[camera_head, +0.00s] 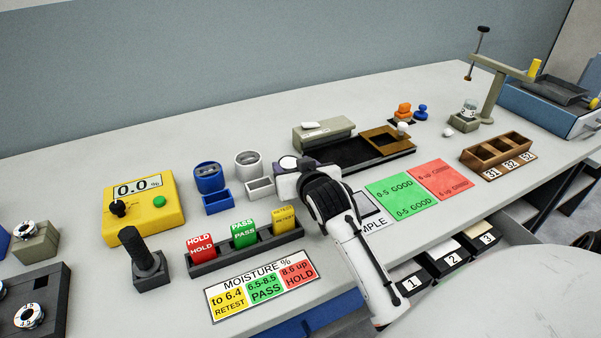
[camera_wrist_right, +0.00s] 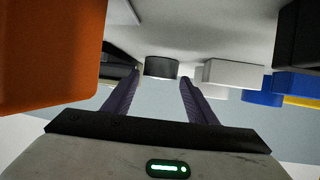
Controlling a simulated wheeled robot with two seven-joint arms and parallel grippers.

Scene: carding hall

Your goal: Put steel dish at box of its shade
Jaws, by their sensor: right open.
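A small round dark dish with a pale rim (camera_head: 289,162), which may be the steel dish, shows just beyond my right gripper (camera_head: 296,178). In the right wrist view a dark round piece (camera_wrist_right: 160,68) sits ahead, between the two fingers (camera_wrist_right: 160,92) and apart from them. The right gripper is open and empty. A white box (camera_head: 260,187) stands left of it, with a white cylinder (camera_head: 248,164) behind. A blue box (camera_head: 218,202) and blue cylinder (camera_head: 208,177) stand further left. The gripper and forearm hide the spot in front of the dark dish. My left gripper is out of view.
A yellow meter (camera_head: 144,207) and a rack of HOLD, PASS and RETEST blocks (camera_head: 246,246) lie left. A beige device (camera_head: 324,133) stands behind the gripper. Green (camera_head: 402,196) and red (camera_head: 445,179) mats lie right. The table behind the cylinders is clear.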

